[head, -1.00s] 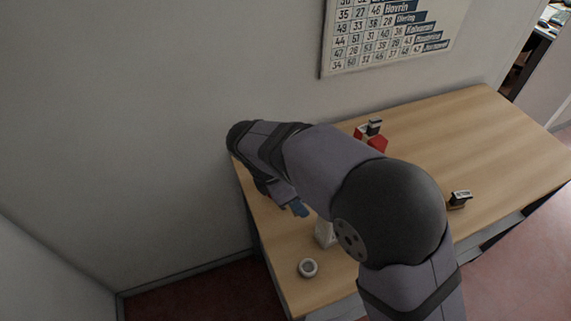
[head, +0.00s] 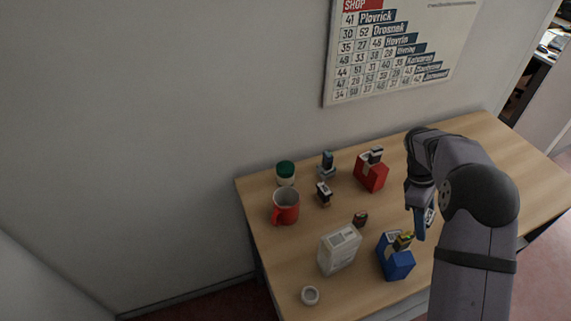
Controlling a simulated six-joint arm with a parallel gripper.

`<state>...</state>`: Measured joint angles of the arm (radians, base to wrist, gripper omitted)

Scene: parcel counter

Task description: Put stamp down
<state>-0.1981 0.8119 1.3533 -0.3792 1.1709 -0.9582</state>
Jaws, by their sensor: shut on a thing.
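My gripper (head: 421,222) is low over the right part of the table, to the right of a blue box. It is shut on a stamp (head: 430,214), of which only a small pale and dark part shows beside the blue fingers. I cannot tell whether the stamp touches the table. Other stamps stand about: a grey-blue one (head: 327,165) at the back, a dark one with a pale top (head: 323,193) in front of it, one on the red box (head: 376,155) and a yellow-topped one (head: 404,240) at the blue box.
The back right is clear.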

